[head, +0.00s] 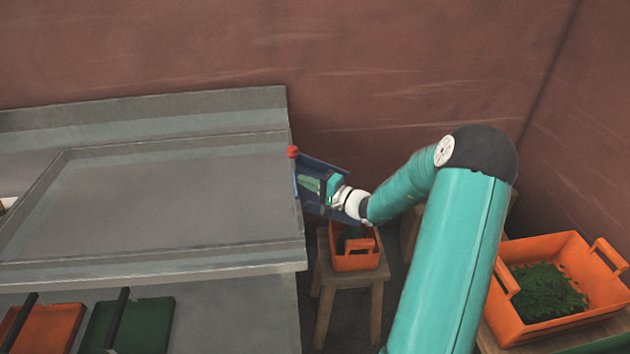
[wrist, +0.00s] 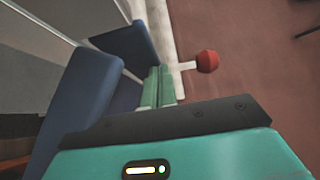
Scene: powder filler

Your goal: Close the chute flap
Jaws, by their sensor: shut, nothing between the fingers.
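The blue chute (head: 325,167) juts from the right end of the grey metal bench. A red knob (head: 293,152) stands at its upper left corner, by the bench edge. In the wrist view the red knob (wrist: 207,61) sits on a short pale stem, right of my fingertips and apart from them. My gripper (head: 309,184) is over the chute, its green fingers shut and empty. In the wrist view my gripper (wrist: 158,85) points along the blue chute walls (wrist: 82,92). I cannot clearly tell the flap from the chute, nor how far it stands open.
An orange crate (head: 355,261) stands on a wooden stool (head: 328,310) below the chute. A larger orange crate (head: 507,318) with green contents is at the right. The grey bench (head: 170,200) fills the left. Orange and green panels with dark handles are below it.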

